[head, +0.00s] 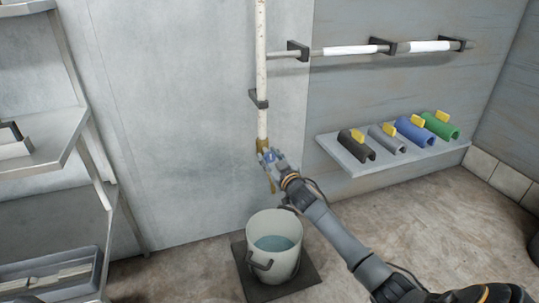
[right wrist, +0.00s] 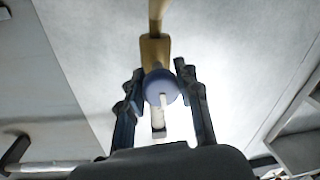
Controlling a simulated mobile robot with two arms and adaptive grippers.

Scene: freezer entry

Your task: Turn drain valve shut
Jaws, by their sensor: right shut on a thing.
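The brass drain valve (head: 262,145) sits at the lower end of a white vertical pipe against the grey wall in the head view. In the right wrist view its brass body (right wrist: 154,52) is up the middle, with a round blue handle (right wrist: 158,86) in front. My right gripper (head: 269,158) reaches in from the lower right and is shut on the blue handle. Its fingers (right wrist: 158,82) lie on either side of the handle in the right wrist view. A brass spout points down below the gripper. My left gripper is not in view.
A white bucket (head: 260,234) with water stands on a dark mat (head: 303,284) below the valve. A wall shelf (head: 352,166) at the right holds black, grey, blue and green half-pipe pieces with yellow tabs. A metal rack (head: 75,135) stands at the left.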

